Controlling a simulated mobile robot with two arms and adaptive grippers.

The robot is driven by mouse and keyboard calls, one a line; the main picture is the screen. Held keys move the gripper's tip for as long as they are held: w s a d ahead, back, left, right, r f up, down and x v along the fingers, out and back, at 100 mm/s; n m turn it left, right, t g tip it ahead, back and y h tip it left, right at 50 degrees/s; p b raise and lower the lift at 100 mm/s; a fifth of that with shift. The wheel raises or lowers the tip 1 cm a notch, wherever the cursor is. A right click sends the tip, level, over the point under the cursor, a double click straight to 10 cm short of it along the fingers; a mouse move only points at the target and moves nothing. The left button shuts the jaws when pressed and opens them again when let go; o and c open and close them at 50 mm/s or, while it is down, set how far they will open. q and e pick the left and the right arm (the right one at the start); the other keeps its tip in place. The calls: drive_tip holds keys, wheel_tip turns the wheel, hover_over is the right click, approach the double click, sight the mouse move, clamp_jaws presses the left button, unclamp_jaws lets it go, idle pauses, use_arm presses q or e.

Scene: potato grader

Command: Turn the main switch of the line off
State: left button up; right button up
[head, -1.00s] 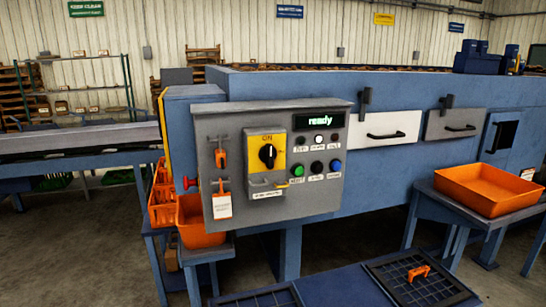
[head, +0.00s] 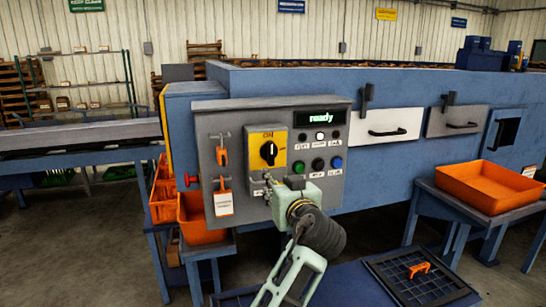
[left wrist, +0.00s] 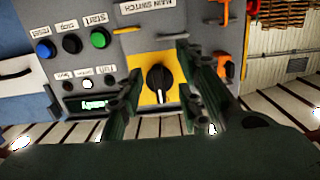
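The main switch is a black rotary knob (head: 268,153) on a yellow plate (head: 280,137) on the grey control panel (head: 207,128). Its white mark points up toward the ON label. In the left wrist view the knob (left wrist: 158,85) shows between the two fingers, turned around in that picture. My left gripper (head: 279,182) is in front of the panel, just below the knob in the head view. Its fingers (left wrist: 163,88) are apart with nothing held; I cannot tell that they touch the knob. My right gripper is not in view.
The display (head: 321,117) reads "ready". Green (head: 299,167), black and blue buttons sit right of the switch. An orange padlock (head: 222,157) and an orange-and-white tag (head: 223,203) hang left. A red button (head: 190,180) juts from the panel's side. An orange tray (head: 490,186) stands right.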

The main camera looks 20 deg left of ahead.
use_arm(q)
approach(272, 155)
drive_tip(key=w+f, duration=0.1)
drive_tip(key=w, duration=0.1)
drive_tip(key=shift+t+y, duration=0.4)
drive_tip(key=x, duration=0.2)
drive_tip(key=p+x, duration=0.1)
drive_tip(key=x, duration=0.1)
drive_tip(key=a+p+x, duration=0.1)
drive_tip(key=x, duration=0.1)
drive_tip(key=shift+a+r, duration=0.1)
drive_tip(key=shift+a, duration=0.05)
drive_tip(key=shift+w+a+p, duration=0.25)
drive_tip(key=shift+w+p, duration=0.05)
drive_tip(key=shift+w, duration=0.2)
clamp_jaws()
